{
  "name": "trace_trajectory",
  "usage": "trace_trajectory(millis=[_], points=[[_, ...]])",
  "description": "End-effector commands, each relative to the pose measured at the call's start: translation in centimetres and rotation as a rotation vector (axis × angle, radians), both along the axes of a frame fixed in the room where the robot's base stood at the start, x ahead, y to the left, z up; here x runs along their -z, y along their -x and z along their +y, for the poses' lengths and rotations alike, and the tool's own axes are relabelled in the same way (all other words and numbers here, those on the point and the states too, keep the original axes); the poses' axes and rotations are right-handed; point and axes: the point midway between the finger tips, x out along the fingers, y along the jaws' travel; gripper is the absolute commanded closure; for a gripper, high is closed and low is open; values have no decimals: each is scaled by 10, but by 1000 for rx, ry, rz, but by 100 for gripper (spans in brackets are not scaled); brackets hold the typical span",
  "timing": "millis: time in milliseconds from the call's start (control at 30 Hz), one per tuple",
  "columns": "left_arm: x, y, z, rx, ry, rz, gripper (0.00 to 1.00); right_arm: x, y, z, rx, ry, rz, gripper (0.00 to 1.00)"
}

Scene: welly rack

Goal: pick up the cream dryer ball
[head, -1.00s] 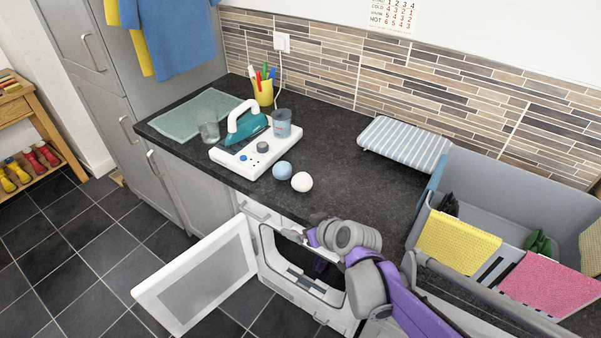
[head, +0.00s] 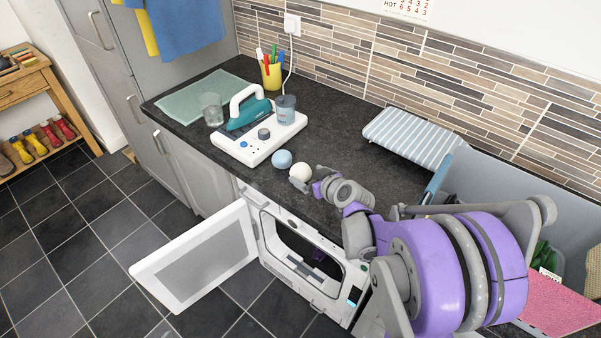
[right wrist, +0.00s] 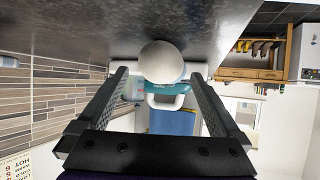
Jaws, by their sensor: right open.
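The cream dryer ball (head: 300,173) rests on the dark worktop near its front edge, just right of a pale blue ball (head: 282,159). My right gripper (head: 301,185) is at the near side of the cream ball, low over the worktop, and hides its lower part in the head view. In the right wrist view, which is upside down, the cream ball (right wrist: 161,60) sits ahead between the tips of the open fingers (right wrist: 160,78). I cannot tell whether they touch it. My left gripper is not in view.
A white board (head: 240,150) with a teal iron (head: 248,114) and a cup (head: 285,108) stands behind the balls. A striped pad (head: 412,138) and a grey bin (head: 500,183) are to the right. An open white door (head: 200,258) juts out below the worktop.

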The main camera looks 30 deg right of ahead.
Motion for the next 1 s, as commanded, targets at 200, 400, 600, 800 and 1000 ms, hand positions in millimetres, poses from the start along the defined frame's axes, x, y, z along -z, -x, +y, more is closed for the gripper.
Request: trace_trajectory(millis=[200,400,600,800,1000], points=[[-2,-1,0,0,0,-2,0,10,-20,1,-1,0,0,0],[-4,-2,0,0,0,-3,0,22,-42,1,-1,0,0,0],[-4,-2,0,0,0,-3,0,25,-47,1,0,-1,0,0],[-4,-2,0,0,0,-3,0,25,-47,1,0,-1,0,14],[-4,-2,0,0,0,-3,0,25,-47,1,0,-1,0,50]])
